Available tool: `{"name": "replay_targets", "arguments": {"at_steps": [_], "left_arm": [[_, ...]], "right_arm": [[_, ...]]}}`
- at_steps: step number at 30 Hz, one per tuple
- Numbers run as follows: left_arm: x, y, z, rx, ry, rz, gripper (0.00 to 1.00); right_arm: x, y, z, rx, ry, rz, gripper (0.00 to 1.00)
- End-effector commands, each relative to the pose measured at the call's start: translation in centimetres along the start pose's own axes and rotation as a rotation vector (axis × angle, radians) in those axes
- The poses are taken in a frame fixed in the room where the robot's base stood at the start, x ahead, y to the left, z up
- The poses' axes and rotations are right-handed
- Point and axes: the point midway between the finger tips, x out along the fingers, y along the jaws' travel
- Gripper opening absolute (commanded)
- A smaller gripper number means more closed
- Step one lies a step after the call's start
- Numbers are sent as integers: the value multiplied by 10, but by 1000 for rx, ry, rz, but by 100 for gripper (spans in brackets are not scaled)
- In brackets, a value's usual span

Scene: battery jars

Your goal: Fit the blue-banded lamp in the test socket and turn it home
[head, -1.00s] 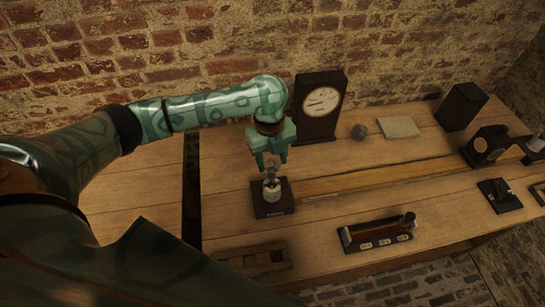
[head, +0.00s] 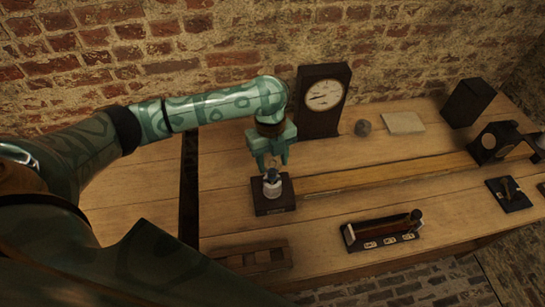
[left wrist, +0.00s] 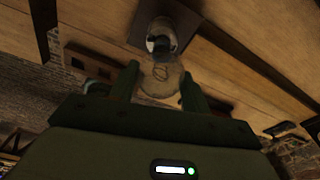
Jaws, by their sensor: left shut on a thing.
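My left gripper (head: 272,165) is shut on a clear glass lamp (left wrist: 161,78), with a finger on each side of the bulb. The lamp points down at the test socket, a pale cup (head: 272,191) on a dark square base (head: 272,207). In the left wrist view the lamp's dark lower part meets the pale socket (left wrist: 158,43). A dark bluish band shows just above the cup in the head view. The lamp looks roughly upright and in line with the socket. I cannot tell how deep its cap sits. My right gripper is not in view.
A long wooden strip (head: 385,177) runs right from the socket. A slatted wooden rack (head: 255,258) lies in front, and a dark switch block (head: 381,232) stands front right. Bench between them is clear.

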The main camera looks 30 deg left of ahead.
Motion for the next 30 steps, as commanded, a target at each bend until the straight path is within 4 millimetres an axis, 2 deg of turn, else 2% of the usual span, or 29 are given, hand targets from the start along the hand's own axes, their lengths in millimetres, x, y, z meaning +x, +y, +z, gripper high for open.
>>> {"name": "replay_targets", "arguments": {"at_steps": [4,17,30], "left_arm": [[-1,0,0,0,-2,1,20],[1,0,0,0,-1,1,20],[11,0,0,1,-1,1,20]], "right_arm": [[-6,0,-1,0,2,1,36],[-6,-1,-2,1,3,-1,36],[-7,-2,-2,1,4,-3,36]]}}
